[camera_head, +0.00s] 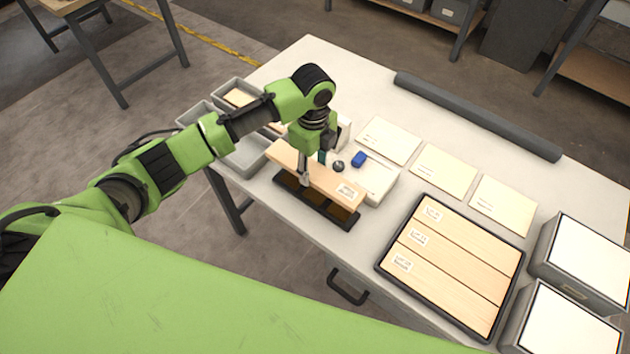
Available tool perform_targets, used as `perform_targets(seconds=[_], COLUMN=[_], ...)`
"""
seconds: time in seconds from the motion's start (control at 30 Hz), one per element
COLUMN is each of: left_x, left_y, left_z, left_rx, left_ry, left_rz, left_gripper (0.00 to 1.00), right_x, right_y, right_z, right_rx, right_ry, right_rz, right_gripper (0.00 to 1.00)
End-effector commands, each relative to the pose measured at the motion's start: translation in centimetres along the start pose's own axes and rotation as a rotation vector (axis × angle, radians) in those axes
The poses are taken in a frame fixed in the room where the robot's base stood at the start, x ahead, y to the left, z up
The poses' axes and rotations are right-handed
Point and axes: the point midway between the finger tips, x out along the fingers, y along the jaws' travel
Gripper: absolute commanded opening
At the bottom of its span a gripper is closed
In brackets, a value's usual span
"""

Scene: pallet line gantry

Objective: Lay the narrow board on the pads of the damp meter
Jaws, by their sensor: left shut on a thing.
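My left gripper (306,177) is shut on a narrow pale wooden board (334,184) with a small white label near its right end. The board lies level over a long dark tray (318,207); I cannot tell whether it touches anything below. A white device (378,181), which looks like the damp meter, stands just behind the board, with a blue part and a dark round knob on top. The board and gripper hide part of it, and I cannot make out its pads. My right gripper is not in view.
A black-rimmed tray (381,268) of labelled boards lies front right, by two grey boxes (558,283). Three pale cards (443,171) lie behind. Grey bins (243,158) line the left edge. A dark bar (478,116) runs along the back.

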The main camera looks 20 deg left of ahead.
Motion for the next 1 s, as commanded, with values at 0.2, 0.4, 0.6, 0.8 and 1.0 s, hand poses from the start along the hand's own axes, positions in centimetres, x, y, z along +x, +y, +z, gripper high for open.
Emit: perform_targets(seconds=[0.2,0.4,0.6,0.8,1.0], left_x=[1.8,4.1,5.9,5.9,6.0], left_y=[1.0,1.6,1.6,1.5,1.6], left_z=[-1.2,-1.8,-1.8,-1.8,-1.7], left_rx=[0.001,-0.002,0.000,0.001,0.001], left_ry=[0.000,0.000,0.000,0.000,0.000], left_rz=[-0.003,0.000,-0.002,-0.003,-0.003], left_gripper=[0.16,0.16,0.16,0.16,0.58], right_x=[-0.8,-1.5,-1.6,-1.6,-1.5], right_y=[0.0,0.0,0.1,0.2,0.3], right_z=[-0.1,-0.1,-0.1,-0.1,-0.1], right_rx=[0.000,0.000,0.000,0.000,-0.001], right_ry=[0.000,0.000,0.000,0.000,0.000], right_rz=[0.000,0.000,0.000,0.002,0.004], right_gripper=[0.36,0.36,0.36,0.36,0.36])
